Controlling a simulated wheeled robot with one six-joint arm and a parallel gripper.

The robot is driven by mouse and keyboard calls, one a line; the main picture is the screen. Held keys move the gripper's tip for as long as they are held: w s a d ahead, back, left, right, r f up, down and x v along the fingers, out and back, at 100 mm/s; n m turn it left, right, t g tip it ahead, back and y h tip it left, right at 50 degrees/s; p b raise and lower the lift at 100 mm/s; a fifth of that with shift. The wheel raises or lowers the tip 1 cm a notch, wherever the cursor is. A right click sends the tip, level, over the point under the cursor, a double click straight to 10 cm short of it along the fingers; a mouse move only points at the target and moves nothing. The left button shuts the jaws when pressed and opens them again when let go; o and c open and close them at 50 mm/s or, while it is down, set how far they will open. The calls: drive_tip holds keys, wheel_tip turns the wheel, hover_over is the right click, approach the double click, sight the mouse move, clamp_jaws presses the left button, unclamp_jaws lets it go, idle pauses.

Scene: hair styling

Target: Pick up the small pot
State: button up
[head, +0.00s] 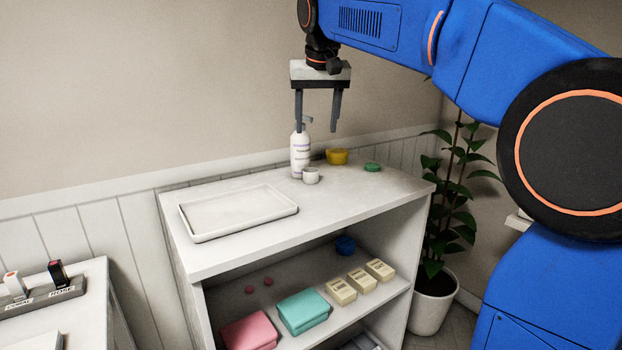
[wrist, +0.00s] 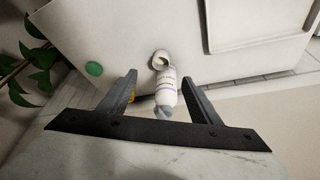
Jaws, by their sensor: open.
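The small pot (head: 311,176) is white and stands upright on the shelf unit's top, close in front of a white pump bottle (head: 299,156). In the wrist view the pot (wrist: 160,60) shows its round open mouth, just beyond the fingertips. My gripper (head: 317,128) is open and empty, pointing down above the bottle and pot. In the wrist view the gripper (wrist: 159,75) has its fingers apart on either side of the bottle (wrist: 167,88). It appears clear of both things.
A yellow bowl (head: 338,156) and a green lid (head: 372,167) lie right of the pot on the shelf unit (head: 330,212). An empty white tray (head: 238,211) lies to the left. A potted plant (head: 433,300) stands at the right. The lower shelf holds towels and boxes.

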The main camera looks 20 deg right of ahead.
approach(312, 170)
drive_tip(key=f, duration=0.5)
drive_tip(key=w+f, duration=0.1)
drive_tip(key=f, duration=0.2)
drive_tip(key=shift+a+f, duration=0.2)
idle(0.3)
drive_tip(key=c, duration=1.2)
drive_tip(key=shift+r, duration=0.1)
